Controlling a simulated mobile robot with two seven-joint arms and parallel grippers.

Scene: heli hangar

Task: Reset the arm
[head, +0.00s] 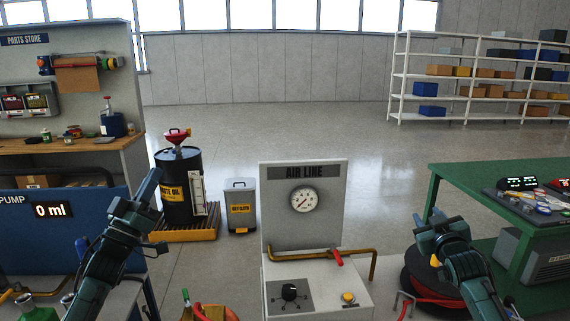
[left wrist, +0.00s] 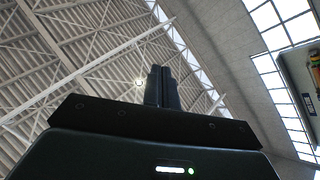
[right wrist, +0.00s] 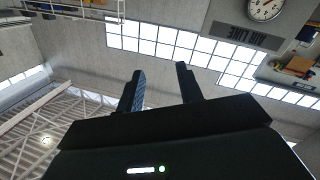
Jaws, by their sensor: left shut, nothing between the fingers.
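My left gripper (head: 150,188) is raised at the left of the head view, in front of the blue pump panel and the oil drum. Its fingers are together in the left wrist view (left wrist: 161,88), with nothing between them. My right gripper (head: 436,222) is raised at the right of the head view, in front of the hose reel and left of the green table. In the right wrist view its two fingers (right wrist: 160,88) stand apart with an empty gap. Both wrist views look up toward the roof and windows.
The air line stand (head: 333,216) with gauge, yellow pipe and red lever stands between my arms. A waste oil drum (head: 172,208) and a grey bin (head: 241,212) stand behind. The green table (head: 468,190) is at right, a wooden bench (head: 60,146) at left. Open floor lies beyond.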

